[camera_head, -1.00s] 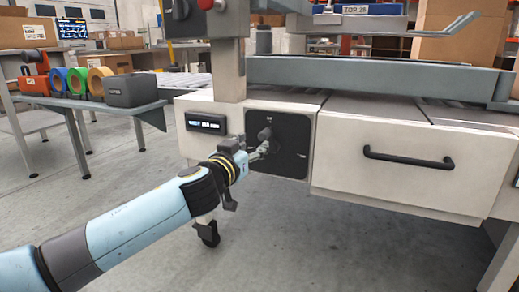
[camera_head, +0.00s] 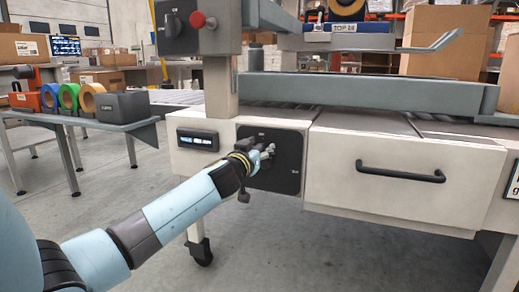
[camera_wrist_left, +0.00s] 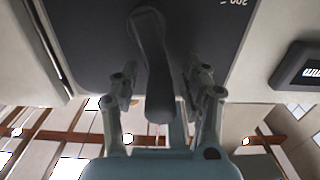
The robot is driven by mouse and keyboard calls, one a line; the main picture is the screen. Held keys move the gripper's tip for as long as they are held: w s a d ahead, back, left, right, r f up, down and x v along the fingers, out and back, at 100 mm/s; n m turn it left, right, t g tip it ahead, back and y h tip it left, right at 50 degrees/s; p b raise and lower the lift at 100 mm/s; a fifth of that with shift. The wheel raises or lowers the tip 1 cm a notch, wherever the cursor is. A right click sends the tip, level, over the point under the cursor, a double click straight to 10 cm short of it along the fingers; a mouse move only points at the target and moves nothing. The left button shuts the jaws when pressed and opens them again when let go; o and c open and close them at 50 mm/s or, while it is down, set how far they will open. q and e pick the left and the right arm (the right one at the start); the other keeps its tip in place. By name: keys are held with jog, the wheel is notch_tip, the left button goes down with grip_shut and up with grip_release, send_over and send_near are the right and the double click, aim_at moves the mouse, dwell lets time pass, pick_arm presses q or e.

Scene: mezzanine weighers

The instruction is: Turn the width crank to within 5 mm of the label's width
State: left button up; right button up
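The width crank is a dark arm with a rounded handle (camera_wrist_left: 157,95) on a black square panel (camera_head: 288,178) on the white machine front. In the left wrist view the handle points towards the camera, between the two fingers. My left gripper (camera_head: 268,153) is at the panel and hides most of the crank in the head view. In the left wrist view its fingers (camera_wrist_left: 160,82) are apart, with a visible gap on each side of the handle. A small dark display (camera_head: 198,140) sits left of the panel; its digits are too small to read. My right gripper is not in view.
A white drawer with a black handle (camera_head: 400,173) is right of the panel. A grey post (camera_head: 220,90) rises above the display. A side table (camera_head: 140,128) with coloured tape rolls and a dark box stands at left. The floor below the machine front is mostly clear.

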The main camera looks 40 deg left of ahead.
pick_arm(q)
grip_shut()
jog(key=shift+d, duration=0.1)
